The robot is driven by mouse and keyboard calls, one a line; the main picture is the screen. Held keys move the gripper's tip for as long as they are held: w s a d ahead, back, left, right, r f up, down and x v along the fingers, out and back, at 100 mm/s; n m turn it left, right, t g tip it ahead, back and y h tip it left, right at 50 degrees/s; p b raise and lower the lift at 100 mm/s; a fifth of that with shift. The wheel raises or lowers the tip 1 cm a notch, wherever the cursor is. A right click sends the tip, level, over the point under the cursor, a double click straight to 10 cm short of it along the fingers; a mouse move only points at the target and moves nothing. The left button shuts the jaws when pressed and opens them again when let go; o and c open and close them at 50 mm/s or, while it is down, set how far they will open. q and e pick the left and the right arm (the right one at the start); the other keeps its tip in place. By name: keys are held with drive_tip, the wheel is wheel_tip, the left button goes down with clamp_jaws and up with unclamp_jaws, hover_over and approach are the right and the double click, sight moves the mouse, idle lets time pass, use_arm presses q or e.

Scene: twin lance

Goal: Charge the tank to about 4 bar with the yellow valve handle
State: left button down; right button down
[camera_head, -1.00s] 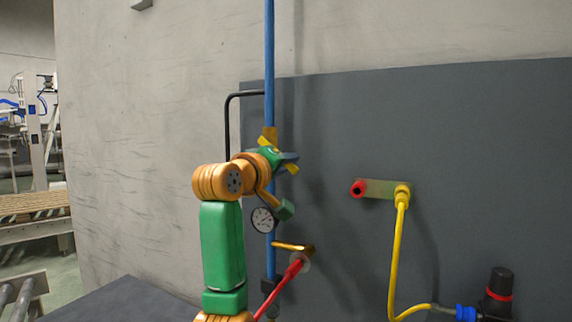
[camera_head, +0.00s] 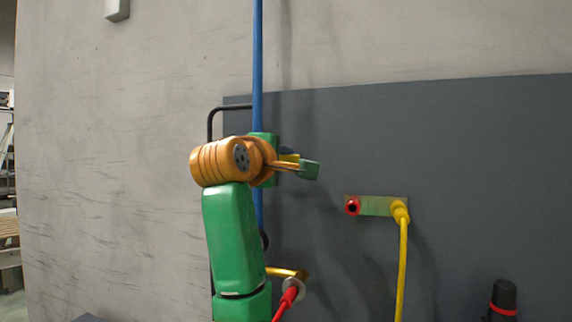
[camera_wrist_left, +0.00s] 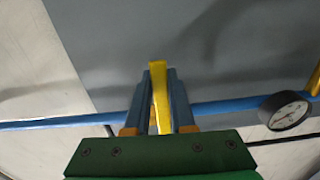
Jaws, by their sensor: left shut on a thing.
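The yellow valve handle (camera_wrist_left: 159,88) stands between the two blue fingers of my left gripper (camera_wrist_left: 161,76), which is shut on it, in the left wrist view. The valve is on the blue pipe (camera_head: 257,70). A round pressure gauge (camera_wrist_left: 285,110) sits by the pipe at the right of the wrist view. Its reading is too small to tell, and in the head view my arm mostly covers it. My right gripper is not in view.
A dark grey panel (camera_head: 460,150) backs the pipe. A brass fitting with a red hose (camera_head: 287,298) is below my wrist. To the right are a plate with a red port (camera_head: 352,206), a yellow hose (camera_head: 403,255) and a black, red-banded part (camera_head: 503,298).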

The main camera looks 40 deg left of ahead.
sight(284, 161)
use_arm(q)
drive_tip(key=shift+r+n, duration=0.25)
drive_tip(key=shift+n, duration=0.05)
idle(0.4)
drive_tip(key=c, duration=0.8)
unclamp_jaws()
drive_tip(key=shift+o, duration=0.2)
drive_tip(key=shift+s, duration=0.1)
drive_tip(key=shift+f, duration=0.1)
drive_tip(key=b+v, duration=0.2)
drive_tip(key=v, duration=0.1)
drive_tip(key=shift+f+b, duration=0.35)
drive_tip(key=shift+b, duration=0.05)
drive_tip(key=v, duration=0.2)
drive_tip(key=r+b+v, duration=0.1)
drive_tip(key=v, duration=0.1)
drive_tip(key=shift+a, duration=0.15)
